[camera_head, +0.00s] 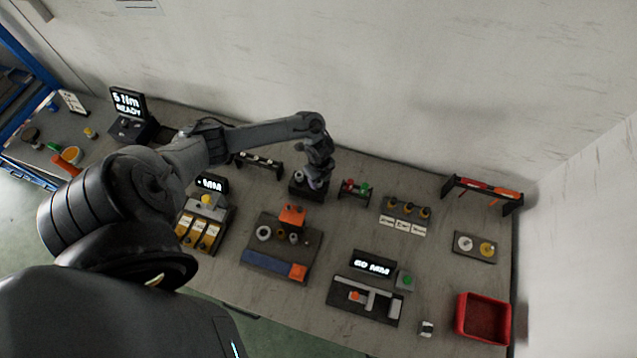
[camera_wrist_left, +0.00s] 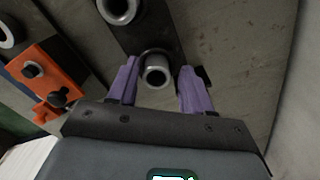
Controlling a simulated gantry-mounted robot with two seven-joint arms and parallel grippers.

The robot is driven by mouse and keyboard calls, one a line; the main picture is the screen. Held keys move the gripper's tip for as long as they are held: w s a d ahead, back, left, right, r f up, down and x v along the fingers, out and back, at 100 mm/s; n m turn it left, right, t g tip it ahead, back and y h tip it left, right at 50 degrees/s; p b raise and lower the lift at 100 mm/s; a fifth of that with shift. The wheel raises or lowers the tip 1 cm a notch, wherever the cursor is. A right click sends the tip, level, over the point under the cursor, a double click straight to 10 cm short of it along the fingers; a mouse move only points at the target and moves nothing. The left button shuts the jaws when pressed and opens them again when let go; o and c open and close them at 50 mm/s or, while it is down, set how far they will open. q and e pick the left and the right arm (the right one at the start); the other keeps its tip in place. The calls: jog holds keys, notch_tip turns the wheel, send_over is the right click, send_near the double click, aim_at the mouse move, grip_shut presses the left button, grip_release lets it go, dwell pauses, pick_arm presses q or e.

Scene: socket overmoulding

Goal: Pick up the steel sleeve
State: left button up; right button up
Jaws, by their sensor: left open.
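A grey steel sleeve (camera_wrist_left: 158,74) stands on a dark block in the left wrist view, its round open end facing the camera. My left gripper (camera_wrist_left: 160,64) is open, with one purple finger on each side of this sleeve. I cannot tell whether either finger touches it. A second, similar metal sleeve (camera_wrist_left: 119,9) stands farther along the same block. In the head view my left gripper (camera_head: 318,184) is at the small black block (camera_head: 308,194) near the back of the table. A sleeve (camera_head: 299,175) shows just left of the gripper; the one at the fingers is mostly hidden.
An orange fixture (camera_wrist_left: 50,68) stands left of the fingers in the wrist view. A rack with red and green pieces (camera_head: 355,188) is close to the gripper's right. A grey tray with rings (camera_head: 262,252) lies in front, and a red bin (camera_head: 483,318) is at front right.

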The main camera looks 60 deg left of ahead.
pick_arm(q)
jog(key=shift+f, duration=0.1)
jog(key=c, duration=0.7)
jog(key=shift+w+r, duration=0.1)
jog(key=shift+r, duration=0.6)
jog(key=r, duration=0.3)
jog(key=shift+w+d+r, duration=0.15)
jog(key=shift+w+d, duration=0.2)
jog(key=shift+d, duration=0.05)
jog(key=shift+w+d+r+p, duration=0.3)
jog(key=shift+w+d+r, duration=0.7)
jog(key=shift+d, duration=0.5)
jog(key=shift+w+d+r+p, duration=0.25)
jog(key=shift+w+d+r, duration=0.65)
jog(key=shift+d+r, duration=0.4)
jog(key=shift+w+d+r+p, duration=0.3)
jog(key=shift+w+d+r, duration=0.65)
jog(key=shift+d, duration=0.7)
